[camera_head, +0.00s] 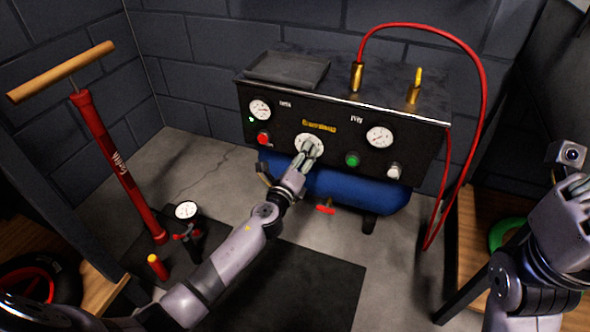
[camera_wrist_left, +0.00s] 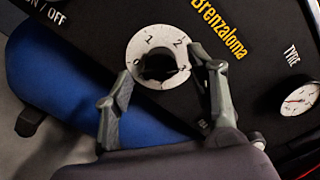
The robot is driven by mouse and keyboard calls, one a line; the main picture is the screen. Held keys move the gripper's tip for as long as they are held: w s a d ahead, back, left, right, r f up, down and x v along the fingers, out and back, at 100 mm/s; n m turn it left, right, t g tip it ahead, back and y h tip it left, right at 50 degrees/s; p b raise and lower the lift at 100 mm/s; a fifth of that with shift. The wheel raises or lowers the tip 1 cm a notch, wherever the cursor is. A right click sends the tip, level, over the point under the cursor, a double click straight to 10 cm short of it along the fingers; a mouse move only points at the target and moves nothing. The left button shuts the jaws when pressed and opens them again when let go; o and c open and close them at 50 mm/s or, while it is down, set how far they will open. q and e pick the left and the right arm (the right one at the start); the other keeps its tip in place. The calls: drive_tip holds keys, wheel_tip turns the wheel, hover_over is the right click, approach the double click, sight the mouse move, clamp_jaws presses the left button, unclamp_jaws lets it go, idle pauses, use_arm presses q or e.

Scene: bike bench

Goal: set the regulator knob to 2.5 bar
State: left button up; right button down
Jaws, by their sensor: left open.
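The regulator knob is a black knob (camera_wrist_left: 158,66) on a white numbered dial on the compressor's black front panel. In the left wrist view the dial (camera_wrist_left: 140,40) shows 0, 1, 2 and 3 around the knob. The pointer of the knob is too dark to read. In the head view the dial (camera_head: 299,138) is partly hidden by my left gripper (camera_head: 308,150). My left gripper also shows in the left wrist view (camera_wrist_left: 165,82), open, with one finger on each side of the knob. Contact cannot be told. My right gripper (camera_head: 580,186) is at the right edge, its fingers partly cut off.
The panel (camera_head: 330,165) also bears a tank gauge (camera_head: 260,109), a tyre gauge (camera_head: 380,137), a red button (camera_head: 263,138), a green button (camera_head: 352,160) and a pale knob (camera_head: 393,172). A red hose (camera_head: 484,75) loops at right. A red floor pump (camera_head: 118,165) stands at left.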

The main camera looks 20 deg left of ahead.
use_arm(q)
drive_tip(key=s, duration=1.1)
drive_tip(key=shift+a, duration=0.15)
